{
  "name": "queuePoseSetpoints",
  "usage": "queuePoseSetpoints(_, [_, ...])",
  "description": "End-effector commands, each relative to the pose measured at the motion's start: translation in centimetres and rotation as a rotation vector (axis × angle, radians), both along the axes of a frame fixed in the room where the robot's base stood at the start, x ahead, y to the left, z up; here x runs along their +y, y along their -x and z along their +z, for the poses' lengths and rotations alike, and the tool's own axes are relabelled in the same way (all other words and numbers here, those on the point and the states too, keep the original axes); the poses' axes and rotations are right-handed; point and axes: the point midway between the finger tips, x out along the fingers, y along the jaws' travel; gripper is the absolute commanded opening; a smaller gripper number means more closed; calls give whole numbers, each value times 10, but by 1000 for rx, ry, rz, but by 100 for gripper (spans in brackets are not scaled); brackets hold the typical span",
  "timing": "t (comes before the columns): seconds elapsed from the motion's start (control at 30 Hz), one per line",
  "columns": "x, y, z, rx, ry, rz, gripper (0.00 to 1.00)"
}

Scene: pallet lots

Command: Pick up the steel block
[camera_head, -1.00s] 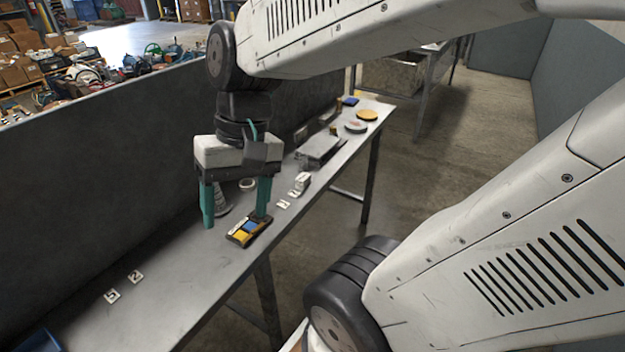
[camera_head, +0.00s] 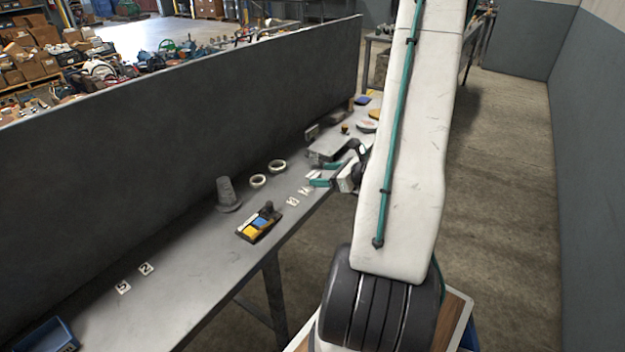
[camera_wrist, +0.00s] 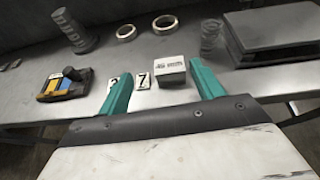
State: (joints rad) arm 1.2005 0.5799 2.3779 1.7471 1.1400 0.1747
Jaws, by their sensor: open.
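A small pale block (camera_wrist: 172,72) with dark marking on its front stands on the bench in the wrist view. It is the likeliest steel block, but I cannot confirm its material. In the head view the block (camera_head: 313,174) is small and close beside my fingers. My gripper (camera_head: 326,175) is open, its teal fingers pointing left over the bench. In the wrist view my gripper (camera_wrist: 160,75) has the block ahead, between the fingers in the picture and nearer the right one. No contact shows, and nothing is held.
Number tiles (camera_wrist: 143,81) lie left of the block. Two pale rings (camera_wrist: 165,23), a ribbed grey cone (camera_wrist: 72,30) and a clear jar (camera_wrist: 210,36) stand behind. A yellow-and-blue tray (camera_head: 258,226) lies left; a grey flat-topped unit (camera_wrist: 275,32) stands right. A panel (camera_head: 180,130) backs the bench.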

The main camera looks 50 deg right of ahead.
Motion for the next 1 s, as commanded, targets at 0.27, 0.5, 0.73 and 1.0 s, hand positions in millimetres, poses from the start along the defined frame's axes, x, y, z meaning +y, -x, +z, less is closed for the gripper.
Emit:
queuePoseSetpoints(0.27, [-8,-15,-17,5,-22,-46,66])
queuePoseSetpoints(0.5, [-6,-45,-31,5,-21,-43,66])
queuePoseSetpoints(0.73, [-5,-65,-39,4,-19,-44,66])
queuePoseSetpoints(1.0, [-5,-66,-39,4,-19,-45,50])
